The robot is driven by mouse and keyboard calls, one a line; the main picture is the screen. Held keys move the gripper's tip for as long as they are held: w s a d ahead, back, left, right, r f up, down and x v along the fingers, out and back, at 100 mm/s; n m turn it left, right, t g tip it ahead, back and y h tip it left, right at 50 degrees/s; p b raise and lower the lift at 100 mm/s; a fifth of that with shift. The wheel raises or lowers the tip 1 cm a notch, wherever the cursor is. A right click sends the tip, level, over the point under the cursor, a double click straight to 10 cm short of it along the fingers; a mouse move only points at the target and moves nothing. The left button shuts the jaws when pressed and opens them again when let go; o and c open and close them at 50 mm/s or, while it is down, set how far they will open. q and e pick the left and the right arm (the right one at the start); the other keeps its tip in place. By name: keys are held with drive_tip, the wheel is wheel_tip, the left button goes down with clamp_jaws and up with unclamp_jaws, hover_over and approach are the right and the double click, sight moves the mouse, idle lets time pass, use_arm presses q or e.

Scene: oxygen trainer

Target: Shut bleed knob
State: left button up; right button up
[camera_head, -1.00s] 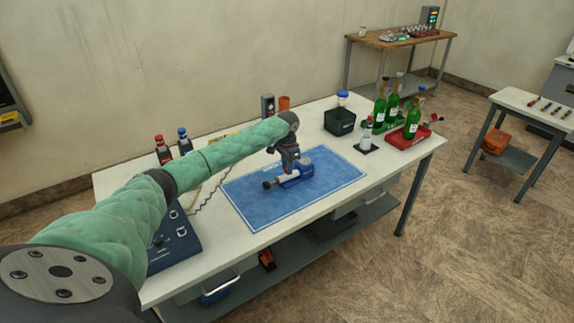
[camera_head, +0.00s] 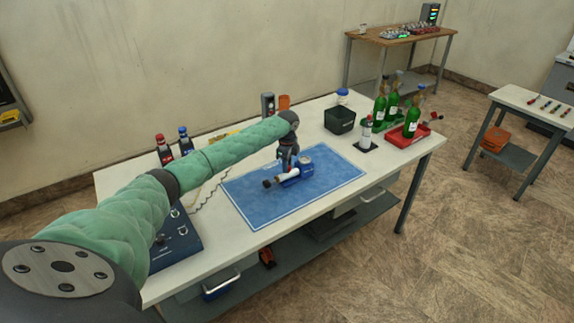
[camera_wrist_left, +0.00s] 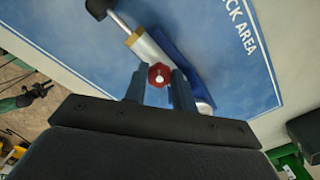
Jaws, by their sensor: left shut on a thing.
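The bleed knob (camera_wrist_left: 158,75) is a small red knob with a pale centre, seen in the left wrist view. My left gripper (camera_wrist_left: 157,86) is shut on it, with one finger on each side. The knob belongs to a blue and white device (camera_head: 290,178) with a black end, lying on the blue mat (camera_head: 255,204). The device also shows in the left wrist view (camera_wrist_left: 150,48). In the head view my left gripper (camera_head: 288,164) is over the device and hides the knob. My right gripper is not in view.
A blue control box (camera_head: 178,240) stands at the table's left. Green bottles (camera_head: 412,124), a red tray (camera_head: 428,133) and a black bin (camera_head: 339,121) stand at the right and back. The mat around the device is largely clear.

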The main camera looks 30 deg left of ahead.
use_arm(q)
drive_tip(key=m, duration=0.5)
drive_tip(key=shift+m+b, duration=0.3)
drive_tip(key=shift+m, duration=0.4)
drive_tip(key=shift+w+m, duration=0.1)
drive_tip(key=shift+m, duration=1)
drive_tip(key=shift+m+b, duration=0.3)
drive_tip(key=shift+m, duration=0.4)
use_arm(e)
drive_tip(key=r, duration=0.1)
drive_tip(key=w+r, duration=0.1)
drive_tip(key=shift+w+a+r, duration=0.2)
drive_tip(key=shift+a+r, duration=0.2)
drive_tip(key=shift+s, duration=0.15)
